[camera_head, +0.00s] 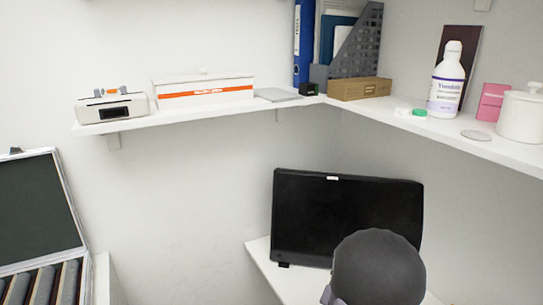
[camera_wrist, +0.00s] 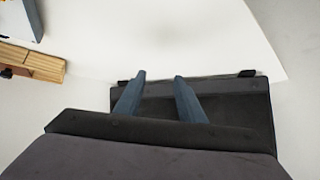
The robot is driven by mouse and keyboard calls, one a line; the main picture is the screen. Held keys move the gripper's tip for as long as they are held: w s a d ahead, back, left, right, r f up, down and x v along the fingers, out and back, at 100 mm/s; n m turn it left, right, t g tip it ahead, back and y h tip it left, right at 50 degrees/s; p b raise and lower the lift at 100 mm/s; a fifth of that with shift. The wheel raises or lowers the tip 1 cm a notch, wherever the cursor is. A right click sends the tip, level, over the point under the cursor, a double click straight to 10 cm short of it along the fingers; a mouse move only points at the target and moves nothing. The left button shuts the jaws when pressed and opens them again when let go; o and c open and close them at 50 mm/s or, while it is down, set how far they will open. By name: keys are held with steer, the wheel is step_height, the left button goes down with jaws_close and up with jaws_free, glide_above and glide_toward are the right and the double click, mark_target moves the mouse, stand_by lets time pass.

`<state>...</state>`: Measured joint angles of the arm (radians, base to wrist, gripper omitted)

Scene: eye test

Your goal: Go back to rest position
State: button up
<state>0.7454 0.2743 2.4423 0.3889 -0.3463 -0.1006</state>
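My gripper (camera_wrist: 159,78) shows in the wrist view as two blue-grey fingers standing apart, with nothing between them. A dark flat panel, probably the black monitor, lies behind the fingers in that view. I cannot tell how far the fingers are from it. In the head view the black monitor (camera_head: 335,215) stands on a white surface in the corner. A rounded grey part of my arm covers its lower right. The gripper's fingers do not show in the head view.
A white shelf (camera_head: 220,110) holds a white device (camera_head: 112,106), a white box with an orange stripe (camera_head: 203,91), a brown box (camera_head: 359,88), a white bottle (camera_head: 446,82) and a white pot (camera_head: 521,116). An open case (camera_head: 38,205) is at left. The wall below the shelf is bare.

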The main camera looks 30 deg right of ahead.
steer(key=w+a+r+n+y+p, duration=0.2)
steer(key=w+a+n+y, duration=0.15)
steer(key=a, duration=0.85)
steer(key=s+a+r+n+g+y+p, duration=0.1)
steer(key=s+a+n, duration=0.3)
steer(key=a, duration=0.6)
steer(key=s+a+r+n+g+y+p, duration=0.2)
steer(key=s+a+r+n+g, duration=0.2)
steer(key=s+a, duration=0.3)
steer(key=a, duration=0.3)
steer(key=shift+s+n, duration=0.35)
steer(key=shift+s, duration=0.05)
